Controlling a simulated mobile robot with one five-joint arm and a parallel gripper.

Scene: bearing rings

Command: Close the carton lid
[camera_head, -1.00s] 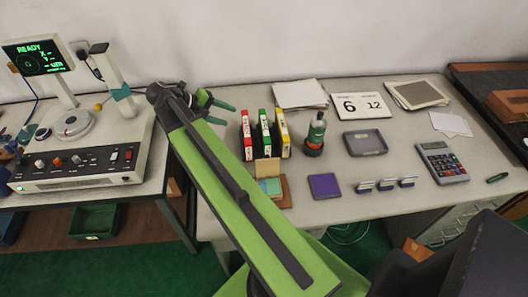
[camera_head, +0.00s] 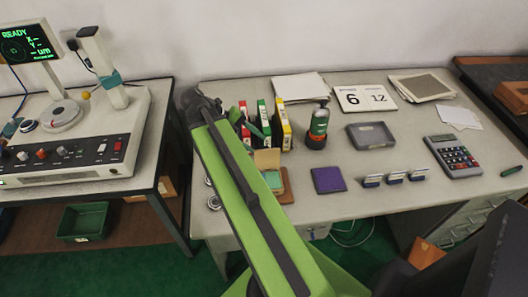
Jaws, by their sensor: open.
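A small tan carton (camera_head: 267,159) stands near the table's front edge, just right of my arm. Its lid flap is raised, and a teal block or pad (camera_head: 273,180) shows in front of the flap. My arm covers part of its left side. My gripper (camera_head: 249,120) is open and empty.
Red, green and yellow upright boxes (camera_head: 282,126) stand behind the carton, with a dark bottle (camera_head: 318,127) to their right. A purple pad (camera_head: 328,180) and small stamps (camera_head: 395,177) lie right of it. Metal rings (camera_head: 214,202) lie left of my arm.

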